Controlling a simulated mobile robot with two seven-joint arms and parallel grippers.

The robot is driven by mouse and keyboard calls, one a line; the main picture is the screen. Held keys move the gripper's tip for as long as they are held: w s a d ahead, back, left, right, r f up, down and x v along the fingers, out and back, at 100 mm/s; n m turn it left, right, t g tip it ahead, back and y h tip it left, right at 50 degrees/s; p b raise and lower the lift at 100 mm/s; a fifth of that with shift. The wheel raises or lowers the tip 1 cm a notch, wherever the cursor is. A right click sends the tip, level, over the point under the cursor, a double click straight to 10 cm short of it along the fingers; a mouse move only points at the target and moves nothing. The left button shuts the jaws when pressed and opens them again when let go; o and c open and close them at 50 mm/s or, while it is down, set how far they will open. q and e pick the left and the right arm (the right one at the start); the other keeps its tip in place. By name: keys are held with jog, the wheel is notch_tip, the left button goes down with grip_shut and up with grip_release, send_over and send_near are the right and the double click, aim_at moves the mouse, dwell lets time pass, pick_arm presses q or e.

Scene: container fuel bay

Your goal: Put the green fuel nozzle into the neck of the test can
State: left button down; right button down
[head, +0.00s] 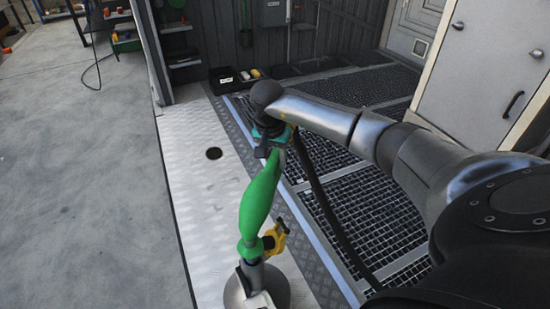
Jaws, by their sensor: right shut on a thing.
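The green fuel nozzle (261,195) stands nearly upright, slightly tilted, in the lower middle of the head view. My right gripper (272,146) is shut on its upper end. A yellow part (275,239) sits beside the nozzle's lower end. Below it is a grey round metal thing (280,288), perhaps the test can, cut off by the bottom edge. A grey metal piece continues below the green part, over this round thing. I cannot tell whether it is in a neck. My left gripper is not seen.
A black hose (325,208) hangs down over the floor grating (375,218). A pale metal floor plate (200,180) with a dark round hole lies left of the nozzle. Black bins (224,80) stand at the back. Grey cabinets (490,60) stand at right.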

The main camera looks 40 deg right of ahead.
jog(key=shift+f, duration=0.45)
jog(key=shift+s+a+b+x, duration=0.1)
jog(key=shift+a+b+x, duration=0.1)
jog(key=shift+b+x, duration=0.8)
jog(key=shift+s+a+b+x, duration=0.1)
jog(key=shift+a+b+x, duration=0.05)
jog(key=shift+b+x, duration=0.85)
jog(key=shift+f, duration=0.2)
jog(key=shift+c, duration=2.1)
grip_release()
jog(key=shift+f, duration=0.1)
jog(key=p+v, duration=0.7)
jog(key=v, duration=0.8)
jog(key=shift+s+r, duration=0.1)
jog(key=shift+r, duration=0.1)
